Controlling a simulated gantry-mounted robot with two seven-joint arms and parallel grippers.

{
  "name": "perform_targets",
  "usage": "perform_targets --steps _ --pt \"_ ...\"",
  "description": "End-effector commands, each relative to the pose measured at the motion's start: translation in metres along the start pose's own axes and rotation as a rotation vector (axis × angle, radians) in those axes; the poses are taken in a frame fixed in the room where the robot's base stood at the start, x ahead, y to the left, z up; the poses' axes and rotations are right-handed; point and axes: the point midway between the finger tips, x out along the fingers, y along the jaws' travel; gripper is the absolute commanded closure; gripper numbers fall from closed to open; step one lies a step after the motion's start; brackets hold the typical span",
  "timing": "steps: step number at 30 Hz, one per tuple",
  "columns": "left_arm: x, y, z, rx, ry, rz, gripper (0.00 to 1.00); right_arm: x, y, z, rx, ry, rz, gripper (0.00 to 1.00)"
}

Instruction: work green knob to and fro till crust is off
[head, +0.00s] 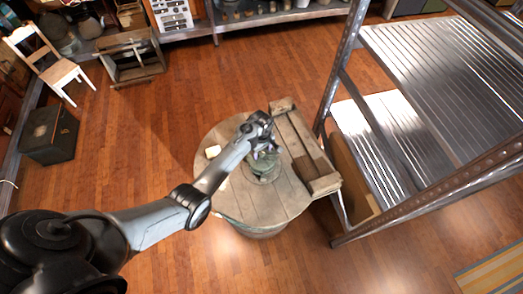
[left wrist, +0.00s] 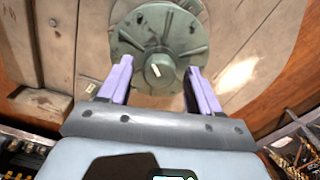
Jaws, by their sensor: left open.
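A round green metal fitting (head: 262,172) stands on a round wooden top (head: 285,203). In the left wrist view its wide flange (left wrist: 190,35) has bolt-like spots. A raised green knob (left wrist: 153,77) stands at the near middle, with a small pale mark on its face. I cannot tell if this mark is crust. My left gripper (head: 264,154) is over the fitting. In the left wrist view its purple fingers (left wrist: 160,73) are open, one on each side of the knob, with gaps showing. My right gripper is not in view.
A wooden crate (head: 327,184) lies on the right of the round top. A metal shelving rack (head: 335,75) stands close on the right. The wooden floor (head: 130,160) to the left is mostly clear.

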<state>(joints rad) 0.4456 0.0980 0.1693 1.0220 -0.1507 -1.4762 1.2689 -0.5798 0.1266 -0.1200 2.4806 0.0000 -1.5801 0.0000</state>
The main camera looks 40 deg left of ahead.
Motion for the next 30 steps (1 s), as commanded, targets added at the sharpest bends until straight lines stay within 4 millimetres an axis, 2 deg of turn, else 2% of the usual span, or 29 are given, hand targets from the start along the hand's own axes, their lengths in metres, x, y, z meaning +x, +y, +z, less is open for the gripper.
perform_targets --steps 6,17,30 --pt "0.000 0.000 0.000 0.000 0.000 0.000 0.37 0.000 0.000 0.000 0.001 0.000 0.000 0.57" --pt "0.000 0.000 0.000 0.000 0.000 0.000 0.92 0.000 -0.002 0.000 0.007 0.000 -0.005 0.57" --pt "-0.003 0.000 0.000 0.094 0.000 -0.002 0.93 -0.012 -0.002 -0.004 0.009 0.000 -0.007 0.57"
